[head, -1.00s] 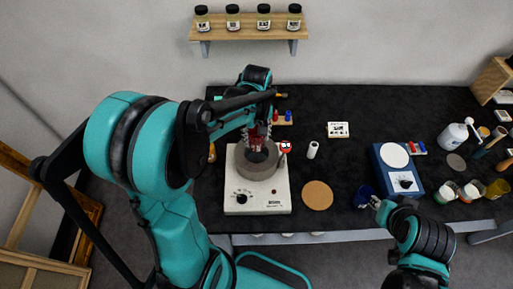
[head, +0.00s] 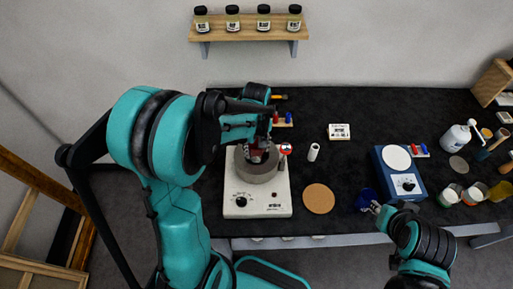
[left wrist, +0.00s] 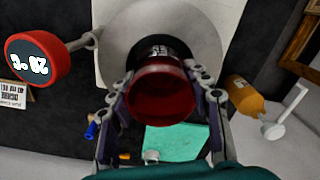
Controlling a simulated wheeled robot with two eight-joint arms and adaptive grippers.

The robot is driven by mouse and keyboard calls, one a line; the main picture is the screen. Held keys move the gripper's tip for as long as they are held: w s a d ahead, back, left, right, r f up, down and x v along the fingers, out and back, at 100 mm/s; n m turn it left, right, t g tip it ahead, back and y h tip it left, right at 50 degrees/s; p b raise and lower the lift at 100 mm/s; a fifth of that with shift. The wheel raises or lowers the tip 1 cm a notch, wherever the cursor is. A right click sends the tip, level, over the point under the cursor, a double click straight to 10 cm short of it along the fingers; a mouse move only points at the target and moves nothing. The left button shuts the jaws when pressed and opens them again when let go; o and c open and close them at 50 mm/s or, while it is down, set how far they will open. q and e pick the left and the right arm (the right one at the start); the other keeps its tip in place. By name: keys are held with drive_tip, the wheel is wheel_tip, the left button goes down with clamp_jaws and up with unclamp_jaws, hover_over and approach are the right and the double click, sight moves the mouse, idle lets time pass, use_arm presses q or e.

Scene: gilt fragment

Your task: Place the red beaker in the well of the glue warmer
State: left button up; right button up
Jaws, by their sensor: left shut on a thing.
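The red beaker (left wrist: 162,92) is held between the two fingers of my left gripper (left wrist: 163,84), which is shut on it; it also shows in the head view (head: 258,155). The glue warmer (head: 257,203) is a white box with a black knob and a grey round heater (head: 259,175) on top. The beaker is at the heater's opening; its lower part and the well are mostly hidden, so I cannot tell how deep it sits. My right gripper (head: 376,208) is beside a dark blue cup (head: 365,199); its jaws are too small to read.
A red round thermometer dial (left wrist: 36,60) sticks out beside the heater. A white cylinder (head: 313,152) and a cork disc (head: 319,198) lie to its right. A blue hotplate (head: 398,172) stands farther right. An amber bottle (left wrist: 243,94) is close to the left gripper.

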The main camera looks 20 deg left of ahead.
use_arm(q)
drive_tip(key=shift+f, duration=0.25)
drive_tip(key=o, duration=1.2)
drive_tip(key=shift+c, duration=0.2)
drive_tip(key=shift+r+p, duration=0.45)
drive_tip(key=shift+r, duration=0.15)
wheel_tip(320, 180, up, 11)
drive_tip(key=p, duration=0.2)
drive_tip(key=s+d+r+m+t, duration=0.2)
drive_tip(key=s+m+t, duration=0.1)
drive_tip(key=s+m, duration=0.1)
drive_tip(key=s+d+r+m+t, duration=0.2)
drive_tip(key=s+m+t, duration=0.2)
drive_tip(key=s, duration=0.3)
drive_tip(key=shift+s+d+m, duration=0.25)
drive_tip(key=shift+d+m, duration=0.15)
drive_tip(key=shift+m, duration=0.4)
